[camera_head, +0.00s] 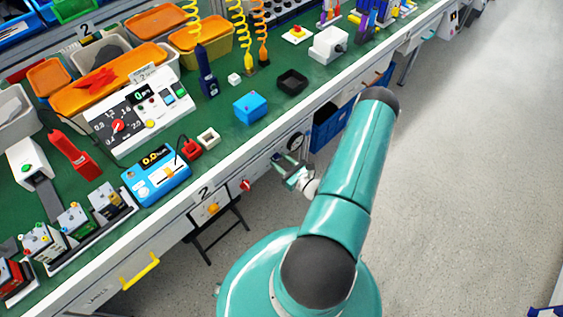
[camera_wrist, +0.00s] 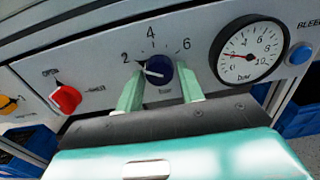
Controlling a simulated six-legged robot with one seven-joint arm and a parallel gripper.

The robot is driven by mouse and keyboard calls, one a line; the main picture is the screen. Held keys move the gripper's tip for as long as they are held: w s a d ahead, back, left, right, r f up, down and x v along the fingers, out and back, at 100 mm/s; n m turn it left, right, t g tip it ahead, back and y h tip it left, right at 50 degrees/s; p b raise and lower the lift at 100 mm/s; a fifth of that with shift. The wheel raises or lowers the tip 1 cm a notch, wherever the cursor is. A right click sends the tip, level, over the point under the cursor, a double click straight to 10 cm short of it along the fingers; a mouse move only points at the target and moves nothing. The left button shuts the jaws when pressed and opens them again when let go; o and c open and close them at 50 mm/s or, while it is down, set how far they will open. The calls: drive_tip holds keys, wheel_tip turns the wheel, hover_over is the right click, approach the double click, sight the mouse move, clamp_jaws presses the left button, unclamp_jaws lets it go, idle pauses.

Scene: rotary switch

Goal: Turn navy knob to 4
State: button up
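The navy knob (camera_wrist: 158,70) is on the grey panel in the wrist view, under a scale marked 2, 4 and 6 with "bar" below. Its white pointer line points left, close to the 2 mark and away from the 4 (camera_wrist: 151,32) at the top. My gripper (camera_wrist: 160,80) has one pale green finger on each side of the knob, left and right. The fingers stand apart with what looks like a small gap to the knob.
A pressure gauge (camera_wrist: 247,50) sits right of the knob, with a blue button (camera_wrist: 299,55) beyond it. A red knob (camera_wrist: 65,98) and a yellow knob (camera_wrist: 9,104) are to the left.

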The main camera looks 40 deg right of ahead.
drive_tip(key=c, duration=0.5)
drive_tip(key=shift+c, duration=0.2)
drive_tip(key=shift+m, duration=0.5)
drive_tip(key=m, duration=1)
drive_tip(key=shift+a+m, duration=0.1)
drive_tip(key=shift+m, duration=0.3)
drive_tip(key=o, duration=1)
drive_tip(key=shift+c, duration=0.2)
